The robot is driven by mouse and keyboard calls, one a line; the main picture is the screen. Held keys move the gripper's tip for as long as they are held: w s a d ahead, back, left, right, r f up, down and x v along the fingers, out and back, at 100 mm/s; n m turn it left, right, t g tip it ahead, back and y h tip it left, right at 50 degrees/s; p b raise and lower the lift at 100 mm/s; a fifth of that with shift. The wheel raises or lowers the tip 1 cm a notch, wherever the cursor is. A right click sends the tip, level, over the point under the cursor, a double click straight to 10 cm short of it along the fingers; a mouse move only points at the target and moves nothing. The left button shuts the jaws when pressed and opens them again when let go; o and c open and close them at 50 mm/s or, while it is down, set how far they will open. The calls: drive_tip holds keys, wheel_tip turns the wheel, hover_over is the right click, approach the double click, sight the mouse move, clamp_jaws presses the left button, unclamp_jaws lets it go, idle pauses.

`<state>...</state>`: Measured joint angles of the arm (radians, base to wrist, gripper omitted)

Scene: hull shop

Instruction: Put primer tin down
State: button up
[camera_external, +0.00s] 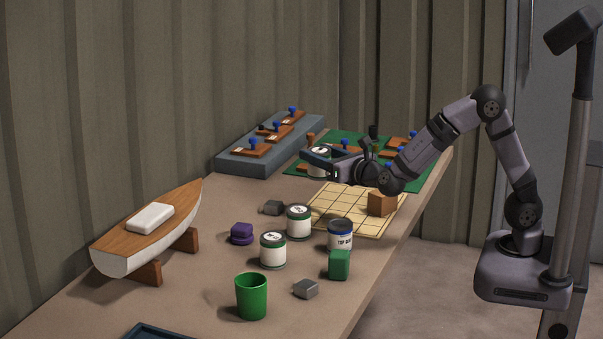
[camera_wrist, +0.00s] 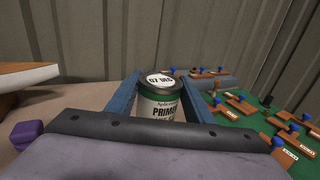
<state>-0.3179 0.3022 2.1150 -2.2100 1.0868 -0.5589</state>
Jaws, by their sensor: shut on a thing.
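A primer tin (camera_external: 318,171), white with dark green bands, is between the fingers of my gripper (camera_external: 318,154). In the wrist view the tin (camera_wrist: 160,105) stands upright with "PRIMER" on its front and a printed white label on its lid. Both blue fingers of my gripper (camera_wrist: 160,92) close on its sides. The tin is near the left edge of the green mat (camera_external: 345,142), beyond the gridded board (camera_external: 322,217). I cannot tell whether its base touches a surface; the wrist housing hides its lower part in the wrist view.
A wooden block (camera_external: 382,203) sits on the board. A grey stepped rack (camera_external: 235,162) and a model boat (camera_external: 125,250) flank the left.

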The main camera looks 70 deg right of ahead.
drive_tip(key=shift+f+b, duration=0.3)
drive_tip(key=shift+f, duration=4.55)
drive_tip(key=shift+f, duration=0.15)
drive_tip(key=o, duration=1.3)
drive_tip(key=shift+r, duration=0.2)
drive_tip(key=b+v, duration=0.1)
drive_tip(key=v, duration=1.1)
drive_tip(key=shift+f, duration=0.1)
